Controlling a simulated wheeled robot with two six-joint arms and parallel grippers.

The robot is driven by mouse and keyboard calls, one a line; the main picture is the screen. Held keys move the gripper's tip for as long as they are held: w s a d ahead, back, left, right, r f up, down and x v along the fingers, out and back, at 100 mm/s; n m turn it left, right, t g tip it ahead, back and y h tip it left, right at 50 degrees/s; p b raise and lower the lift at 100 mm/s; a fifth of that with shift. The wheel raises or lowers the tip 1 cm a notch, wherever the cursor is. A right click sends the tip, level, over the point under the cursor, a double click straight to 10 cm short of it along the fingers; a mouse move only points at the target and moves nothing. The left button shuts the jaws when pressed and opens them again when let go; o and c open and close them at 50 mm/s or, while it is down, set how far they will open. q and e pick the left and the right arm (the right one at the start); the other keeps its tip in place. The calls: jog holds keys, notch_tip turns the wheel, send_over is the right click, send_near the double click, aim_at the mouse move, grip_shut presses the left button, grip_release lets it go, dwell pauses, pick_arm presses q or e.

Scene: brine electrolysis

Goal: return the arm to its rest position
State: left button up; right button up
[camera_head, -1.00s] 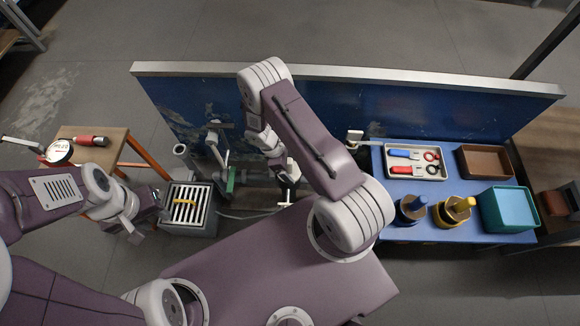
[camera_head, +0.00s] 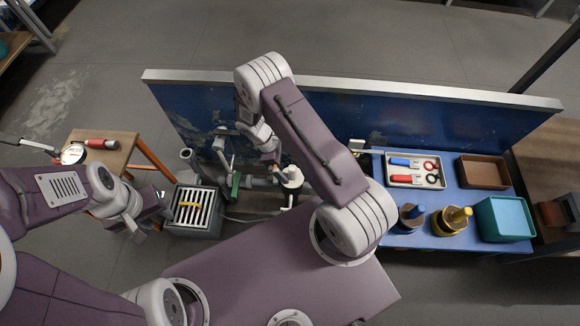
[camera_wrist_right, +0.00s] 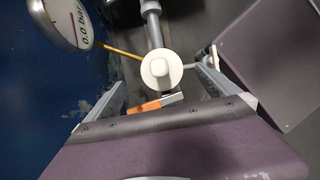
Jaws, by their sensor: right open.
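My right arm reaches out over the mauve body towards the blue panel (camera_head: 420,125) in the head view. Its gripper (camera_head: 272,158) is near a white round fitting (camera_head: 291,178) on the pipework. In the right wrist view the open fingers of this gripper (camera_wrist_right: 158,88) stand apart on either side of the white round cap (camera_wrist_right: 161,70), with an orange handle (camera_wrist_right: 150,106) below it. I cannot tell whether they touch it. My left gripper (camera_head: 160,203) hangs beside the grated grey box (camera_head: 193,224); its jaw opening is unclear.
A gauge reading 0.0 bar (camera_wrist_right: 67,18) is close at the upper left of the wrist view. A blue table (camera_head: 405,241) at right bears a tool tray (camera_head: 414,184), a brown tray (camera_head: 483,172) and a teal bin (camera_head: 506,219). A wooden stool (camera_head: 112,158) stands at left.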

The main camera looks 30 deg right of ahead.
jog(key=shift+w+a+r, duration=0.1)
jog(key=shift+a+r, duration=0.05)
jog(key=shift+r, duration=0.25)
